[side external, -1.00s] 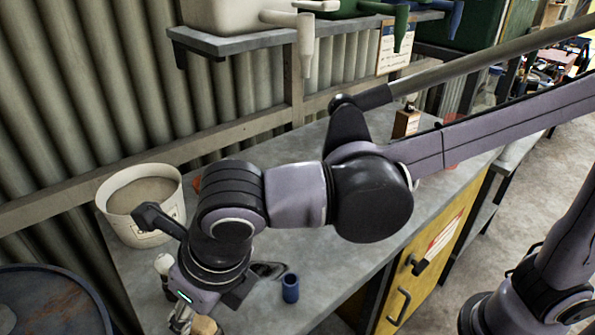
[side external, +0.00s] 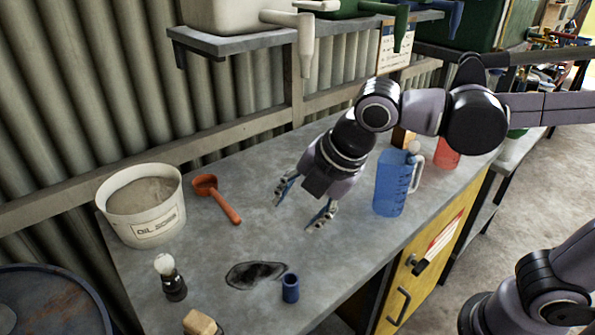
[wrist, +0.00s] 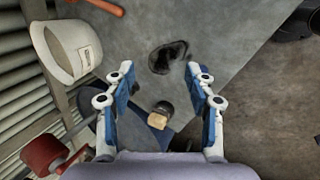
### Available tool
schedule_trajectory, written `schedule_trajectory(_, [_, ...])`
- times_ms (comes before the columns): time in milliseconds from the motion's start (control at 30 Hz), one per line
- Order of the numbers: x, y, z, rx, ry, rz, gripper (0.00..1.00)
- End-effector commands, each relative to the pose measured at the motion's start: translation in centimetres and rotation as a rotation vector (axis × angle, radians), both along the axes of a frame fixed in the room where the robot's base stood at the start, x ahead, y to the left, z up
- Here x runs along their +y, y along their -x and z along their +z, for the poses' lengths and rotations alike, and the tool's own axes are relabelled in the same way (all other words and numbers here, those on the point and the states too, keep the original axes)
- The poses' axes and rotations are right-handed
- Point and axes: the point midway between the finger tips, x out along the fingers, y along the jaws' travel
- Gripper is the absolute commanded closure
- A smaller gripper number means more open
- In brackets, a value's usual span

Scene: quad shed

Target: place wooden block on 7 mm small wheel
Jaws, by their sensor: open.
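The wooden block (side external: 200,322) is at the bottom edge of the side external view, partly cut off. In the wrist view the block (wrist: 157,121) overlaps a dark round thing (wrist: 165,106), which may be the small wheel. I cannot tell whether the block rests on it or beside it, and I read no 7 mm mark. My gripper (side external: 297,211) is open and empty above the middle of the bench, well away from the block. In the wrist view its fingers (wrist: 160,100) are wide apart, with the block seen between them in the distance.
An oil bucket (side external: 140,205) and an orange scoop (side external: 217,198) are at the left. A blue jug (side external: 391,184) stands close right of my gripper.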

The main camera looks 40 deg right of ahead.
Motion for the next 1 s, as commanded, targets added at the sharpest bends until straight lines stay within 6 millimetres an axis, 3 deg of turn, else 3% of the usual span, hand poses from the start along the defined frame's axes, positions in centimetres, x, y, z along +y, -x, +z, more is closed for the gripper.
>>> schedule_trajectory(33, [-2.2, 0.1, -0.4, 0.007, -0.064, -0.148, 0.45])
schedule_trajectory(200, [-7.9, 0.8, -1.7, 0.023, -0.298, -0.634, 0.45])
schedule_trajectory(500, [-15.6, 3.3, -4.6, 0.019, -0.714, -1.393, 0.45])
schedule_trajectory(700, [-17.7, 4.3, -5.6, 0.011, -0.867, -1.631, 0.45])
schedule_trajectory(1000, [-17.9, 4.4, -5.7, 0.011, -0.892, -1.667, 0.45])
